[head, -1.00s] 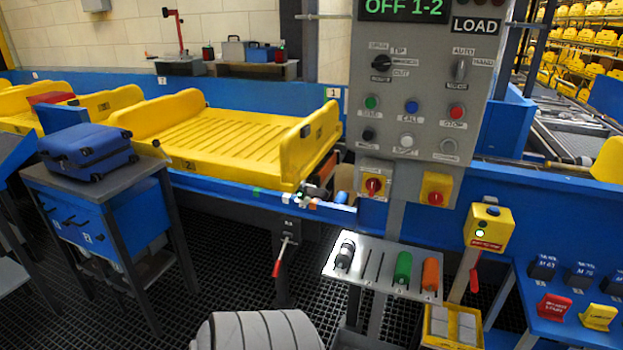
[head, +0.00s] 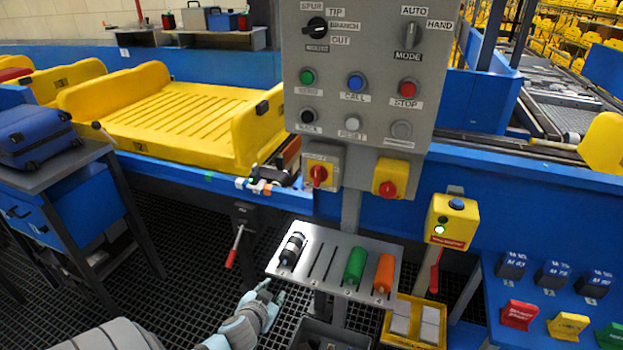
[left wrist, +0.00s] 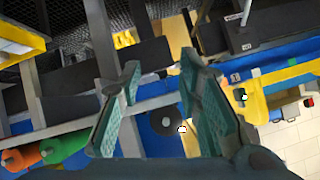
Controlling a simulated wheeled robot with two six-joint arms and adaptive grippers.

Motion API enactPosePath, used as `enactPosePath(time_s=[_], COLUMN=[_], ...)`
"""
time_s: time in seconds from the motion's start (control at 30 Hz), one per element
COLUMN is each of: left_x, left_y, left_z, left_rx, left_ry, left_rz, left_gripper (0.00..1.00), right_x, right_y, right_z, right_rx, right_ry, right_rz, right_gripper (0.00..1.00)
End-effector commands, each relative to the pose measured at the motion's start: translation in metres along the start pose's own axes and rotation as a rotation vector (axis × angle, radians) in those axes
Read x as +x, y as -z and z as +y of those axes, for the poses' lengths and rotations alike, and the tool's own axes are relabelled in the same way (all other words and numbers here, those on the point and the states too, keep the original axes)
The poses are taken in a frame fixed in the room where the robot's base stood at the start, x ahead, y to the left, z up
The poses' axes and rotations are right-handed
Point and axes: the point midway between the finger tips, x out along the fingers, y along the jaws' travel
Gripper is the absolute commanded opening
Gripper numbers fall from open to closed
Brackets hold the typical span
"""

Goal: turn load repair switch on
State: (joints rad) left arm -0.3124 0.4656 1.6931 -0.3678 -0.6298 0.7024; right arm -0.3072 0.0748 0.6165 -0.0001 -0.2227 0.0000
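The grey control panel (head: 375,70) stands upright at the centre of the head view. Two red rotary switches on yellow boxes are at its lower edge: a left one (head: 319,174) and a right one (head: 388,188). The small label over the left one is too blurred to read, so I cannot tell which is the load repair switch. My left gripper (head: 266,293) is below and left of both switches, in front of the metal shelf, touching neither. In the left wrist view its two green-padded fingers (left wrist: 160,95) are apart with nothing held between them. My right gripper is not in view.
A metal shelf (head: 322,268) below the panel holds a black cylinder (head: 292,249), a green one (head: 355,266) and an orange one (head: 384,273). A yellow button box (head: 452,222) stands to the right. A yellow tray (head: 180,115) lies on the conveyor at the left.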

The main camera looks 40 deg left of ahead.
Motion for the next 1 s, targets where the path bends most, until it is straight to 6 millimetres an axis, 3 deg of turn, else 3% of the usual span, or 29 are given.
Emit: enactPosePath(time_s=[0.03, 0.1, 0.2, 0.23, 0.3, 0.4, 0.8, 1.0], left_x=[-0.016, -0.052, -0.110, -0.123, -0.142, -0.142, -0.054, -0.034], left_y=[0.056, 0.131, 0.207, 0.220, 0.240, 0.252, 0.313, 0.326], left_z=[-0.008, -0.015, -0.018, -0.018, -0.018, -0.019, -0.021, -0.022], left_rx=[-0.036, -0.106, -0.206, -0.230, -0.266, -0.282, -0.284, -0.281], left_ry=[0.014, 0.018, -0.009, -0.020, -0.037, -0.043, -0.047, -0.048], left_rz=[0.121, 0.292, 0.494, 0.532, 0.590, 0.613, 0.609, 0.608], left_gripper=[0.32, 0.32, 0.32, 0.32, 0.32, 0.32, 0.32, 0.32], right_x=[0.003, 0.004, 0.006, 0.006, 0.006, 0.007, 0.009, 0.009], right_y=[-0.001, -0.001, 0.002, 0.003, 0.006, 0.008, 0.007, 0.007], right_z=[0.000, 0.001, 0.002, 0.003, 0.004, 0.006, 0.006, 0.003], right_rx=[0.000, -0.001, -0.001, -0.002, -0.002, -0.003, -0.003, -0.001], right_ry=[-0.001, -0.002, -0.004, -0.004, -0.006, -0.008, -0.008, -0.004], right_rz=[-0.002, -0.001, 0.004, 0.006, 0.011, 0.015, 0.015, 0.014], right_gripper=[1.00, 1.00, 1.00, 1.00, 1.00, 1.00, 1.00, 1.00])
